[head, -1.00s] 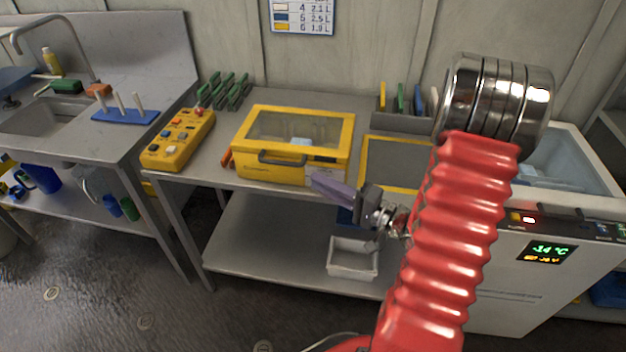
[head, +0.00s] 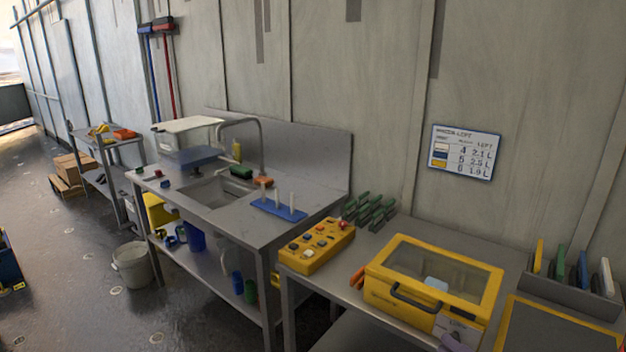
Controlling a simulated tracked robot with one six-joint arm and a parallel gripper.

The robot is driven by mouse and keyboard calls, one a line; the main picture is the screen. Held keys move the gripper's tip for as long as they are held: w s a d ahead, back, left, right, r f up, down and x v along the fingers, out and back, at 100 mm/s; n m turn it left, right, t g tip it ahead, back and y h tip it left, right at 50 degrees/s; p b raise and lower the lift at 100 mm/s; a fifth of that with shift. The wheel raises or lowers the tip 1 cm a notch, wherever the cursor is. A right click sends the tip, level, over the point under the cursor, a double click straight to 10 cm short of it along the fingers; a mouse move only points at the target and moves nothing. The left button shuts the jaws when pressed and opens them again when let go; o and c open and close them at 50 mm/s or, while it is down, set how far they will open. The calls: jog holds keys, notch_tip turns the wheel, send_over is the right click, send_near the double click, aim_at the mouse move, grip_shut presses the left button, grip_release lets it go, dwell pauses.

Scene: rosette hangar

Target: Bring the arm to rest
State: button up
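Only a small lavender tip of my gripper (head: 455,343) shows at the bottom edge of the head view, in front of the yellow clear-lidded case (head: 378,292). The rest of the gripper and nearly all of my arm are out of the picture. I cannot tell from this tip whether the fingers are apart or together, or whether the tip touches the case. The case is closed and stands on the grey bench (head: 345,293), with something pale inside.
A yellow control box (head: 316,246), green clips (head: 369,211) and a rack (head: 575,294) of coloured plates stand on the bench. Open floor lies at the left.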

jog(key=s+a+f+n+g+h, duration=0.1)
jog(key=s+a+f+n+g, duration=0.1)
jog(key=s+a+g, duration=0.5)
jog(key=s+a+f+n+g+h, duration=0.15)
jog(key=s+a+g, duration=0.25)
jog(key=s+g, duration=0.45)
jog(key=a+r+n+t+h, duration=0.2)
jog(key=r+n+h, duration=0.1)
jog(key=r, duration=0.5)
jog(key=a+r+n+t+h, duration=0.3)
jog(key=r+n, duration=0.2)
jog(key=r, duration=0.3)
jog(key=shift+r+n, duration=0.3)
jog(key=shift+n, duration=0.05)
jog(key=shift+t+h, duration=0.25)
